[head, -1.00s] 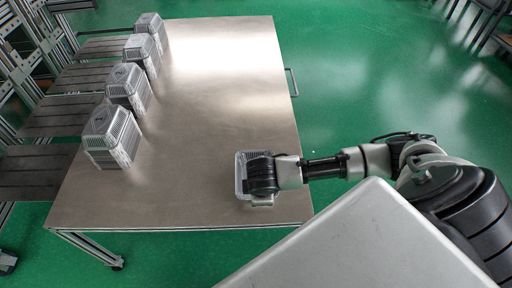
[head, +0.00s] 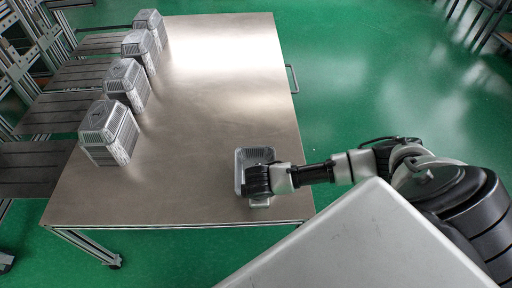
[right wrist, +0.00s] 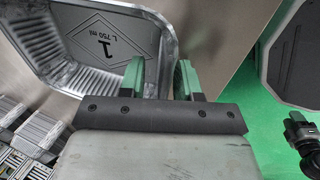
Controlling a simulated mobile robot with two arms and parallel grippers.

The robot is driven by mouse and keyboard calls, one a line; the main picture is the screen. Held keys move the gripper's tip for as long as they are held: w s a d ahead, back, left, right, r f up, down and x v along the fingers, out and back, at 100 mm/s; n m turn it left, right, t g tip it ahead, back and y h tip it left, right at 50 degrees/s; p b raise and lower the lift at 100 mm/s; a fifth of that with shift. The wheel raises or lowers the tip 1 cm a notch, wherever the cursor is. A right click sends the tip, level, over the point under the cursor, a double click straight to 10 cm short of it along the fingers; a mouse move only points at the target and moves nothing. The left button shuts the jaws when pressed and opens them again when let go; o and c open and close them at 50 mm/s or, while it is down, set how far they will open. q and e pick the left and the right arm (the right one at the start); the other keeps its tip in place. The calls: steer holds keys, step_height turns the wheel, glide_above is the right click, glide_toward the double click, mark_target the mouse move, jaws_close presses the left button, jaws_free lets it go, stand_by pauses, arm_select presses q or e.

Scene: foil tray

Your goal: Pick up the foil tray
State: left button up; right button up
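The foil tray (head: 241,160) is a silver rectangular tray with its open side up, near the front right corner of the metal table. In the right wrist view the tray (right wrist: 60,76) shows its ribbed walls and a printed base. My right gripper (head: 250,181) is over the tray's near end in the head view. In the right wrist view its two green fingers (right wrist: 160,78) stand apart, one inside the tray and one outside, with the tray's wall between them. A gap shows between the fingers; contact with the wall is not clear. My left gripper is not in view.
The metal table (head: 215,90) is clear across its middle. Several grey ribbed containers (head: 110,130) stand in a row along its left edge. Dark slatted shelves (head: 35,165) are beyond that edge. Green floor (head: 380,70) lies to the right.

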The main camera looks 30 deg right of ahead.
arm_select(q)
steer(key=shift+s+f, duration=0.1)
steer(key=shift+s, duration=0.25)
arm_select(e)
steer(key=shift+f, duration=0.1)
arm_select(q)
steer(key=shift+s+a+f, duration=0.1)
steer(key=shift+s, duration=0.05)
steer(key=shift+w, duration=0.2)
arm_select(e)
steer(key=shift+f, duration=0.1)
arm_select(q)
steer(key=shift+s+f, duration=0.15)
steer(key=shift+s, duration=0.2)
arm_select(e)
jaws_close()
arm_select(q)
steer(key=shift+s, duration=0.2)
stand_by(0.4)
